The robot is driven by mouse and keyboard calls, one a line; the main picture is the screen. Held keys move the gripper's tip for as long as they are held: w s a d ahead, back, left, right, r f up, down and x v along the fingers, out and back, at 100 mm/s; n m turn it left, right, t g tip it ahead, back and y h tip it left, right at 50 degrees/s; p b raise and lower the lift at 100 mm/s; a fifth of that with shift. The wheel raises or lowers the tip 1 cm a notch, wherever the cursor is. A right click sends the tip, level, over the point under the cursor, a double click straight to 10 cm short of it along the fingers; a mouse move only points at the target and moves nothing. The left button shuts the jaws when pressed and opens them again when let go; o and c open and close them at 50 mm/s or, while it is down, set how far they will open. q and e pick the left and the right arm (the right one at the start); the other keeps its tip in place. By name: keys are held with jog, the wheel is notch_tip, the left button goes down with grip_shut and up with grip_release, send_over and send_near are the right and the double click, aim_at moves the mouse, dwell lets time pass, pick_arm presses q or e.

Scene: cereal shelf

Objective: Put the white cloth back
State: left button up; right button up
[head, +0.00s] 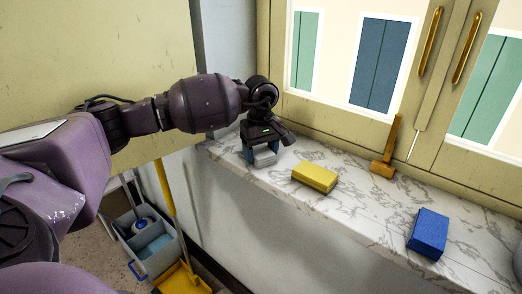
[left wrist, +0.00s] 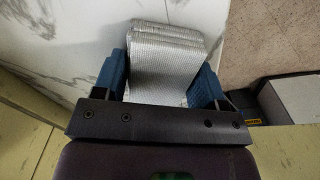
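The white cloth (head: 265,157) is a folded, ribbed block at the left end of the marble counter in the head view. It also shows in the left wrist view (left wrist: 166,62), between the blue fingers, near the counter's edge. My left gripper (head: 262,152) points down over it, with a finger against each side; it looks shut on the cloth. The fingers show on both sides of it in the left wrist view (left wrist: 160,80). Whether the cloth's underside touches the counter cannot be told. My right gripper is not in view.
A yellow block (head: 315,177), a wooden-handled tool (head: 386,152) and a blue folded block (head: 428,233) are on the marble counter (head: 350,207). Cabinet doors (head: 350,115) stand behind. A grey bucket (head: 148,242) and a yellow-handled dustpan (head: 182,279) are on the floor.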

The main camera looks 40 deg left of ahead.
aim_at(261, 150)
pick_arm(q)
jog(key=o, duration=0.3)
jog(key=shift+o, duration=0.2)
jog(key=shift+r, duration=0.1)
jog(key=shift+r, duration=0.25)
notch_tip(261, 150, up, 12)
jog(key=shift+f, duration=0.2)
dwell(0.4)
